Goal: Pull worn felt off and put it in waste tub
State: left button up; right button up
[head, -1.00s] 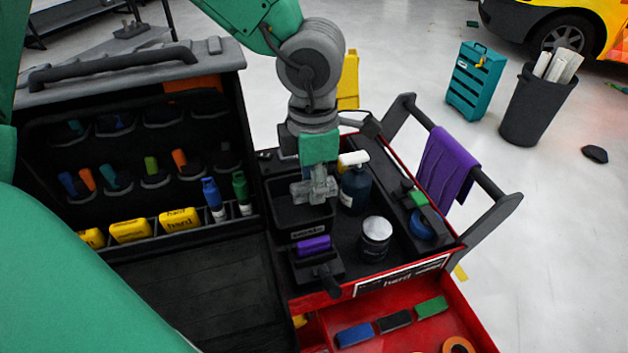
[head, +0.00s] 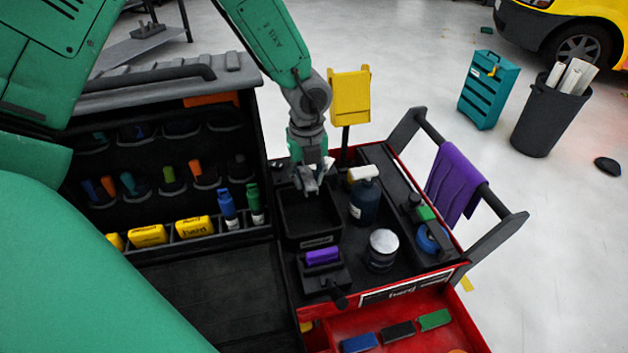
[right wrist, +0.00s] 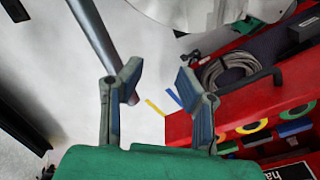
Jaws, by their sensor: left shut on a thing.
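A black open tub (head: 320,232) with a small pale label stands on the cart top. My left gripper (head: 312,190) points down over the tub's back edge. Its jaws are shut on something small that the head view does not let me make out. In front of the tub, a purple felt-like piece (head: 322,256) sits on a black tool in a black holder (head: 322,279). I cannot tell whether this is worn. My right gripper (right wrist: 155,88) is open and empty in the right wrist view, with floor and the red cart beyond it.
A dark pump bottle (head: 364,200) and a white-lidded jar (head: 382,251) stand right of the tub. A purple cloth (head: 455,183) hangs on the cart's rail. A yellow panel (head: 350,95) rises behind. A dark bin (head: 545,112) stands on the floor.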

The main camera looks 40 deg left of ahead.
pick_arm(q)
jog(key=shift+d+f+b, duration=0.1)
jog(key=shift+f+b, duration=2.55)
jog(key=shift+f, duration=0.6)
jog(key=shift+s+p, duration=0.1)
jog(key=shift+p, duration=0.3)
jog(key=shift+f+b, duration=0.35)
jog(key=shift+f, duration=0.35)
jog(key=o, duration=0.9)
jog(key=shift+r, duration=0.1)
